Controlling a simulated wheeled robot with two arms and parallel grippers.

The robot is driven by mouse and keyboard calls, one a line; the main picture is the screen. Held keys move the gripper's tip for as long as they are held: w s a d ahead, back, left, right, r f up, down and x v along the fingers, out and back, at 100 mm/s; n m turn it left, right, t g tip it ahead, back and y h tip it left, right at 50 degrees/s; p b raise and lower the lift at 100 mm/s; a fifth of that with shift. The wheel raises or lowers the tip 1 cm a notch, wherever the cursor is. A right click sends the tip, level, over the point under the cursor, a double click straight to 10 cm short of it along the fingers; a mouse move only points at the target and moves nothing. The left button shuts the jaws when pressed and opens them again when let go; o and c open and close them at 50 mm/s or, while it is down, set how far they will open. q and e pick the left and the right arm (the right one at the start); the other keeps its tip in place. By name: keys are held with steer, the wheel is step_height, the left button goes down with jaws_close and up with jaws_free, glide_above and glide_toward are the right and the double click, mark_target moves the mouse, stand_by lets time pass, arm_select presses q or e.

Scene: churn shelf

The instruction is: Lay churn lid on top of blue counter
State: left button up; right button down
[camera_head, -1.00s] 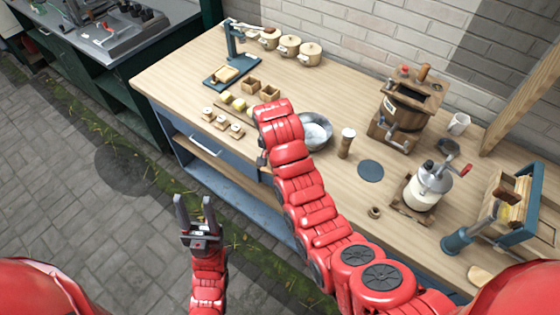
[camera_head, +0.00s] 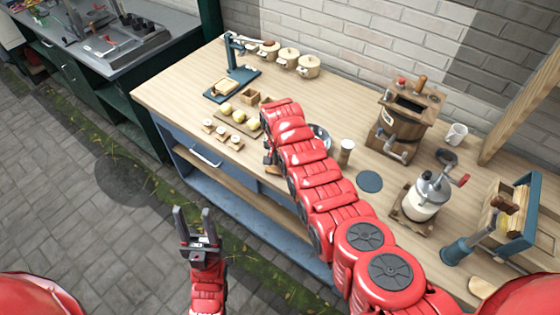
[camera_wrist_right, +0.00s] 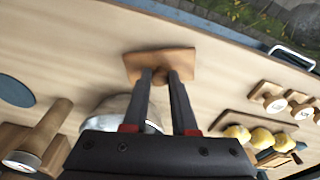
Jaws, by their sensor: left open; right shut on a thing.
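The blue counter (camera_head: 182,88) has a pale wooden top and a blue body. My right gripper (camera_wrist_right: 160,76) is shut on a brown wooden piece, which looks like the churn lid (camera_wrist_right: 180,63), over the counter's front part. Whether the lid touches the top I cannot tell. My left gripper (camera_head: 193,212) is open and empty, in front of the counter above the paving.
A metal bowl (camera_head: 320,138) is partly behind my right arm. Nearby are a pepper-mill-like cylinder (camera_head: 346,152), a blue disc (camera_head: 369,181), small stamps and yellow balls (camera_head: 240,115). A metal-topped churn (camera_head: 425,195) stands right.

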steer(key=shift+f, duration=0.5)
steer(key=shift+f, duration=0.2)
steer(key=c, duration=0.7)
jaws_free()
steer(key=shift+r, duration=0.1)
steer(key=shift+r, duration=0.2)
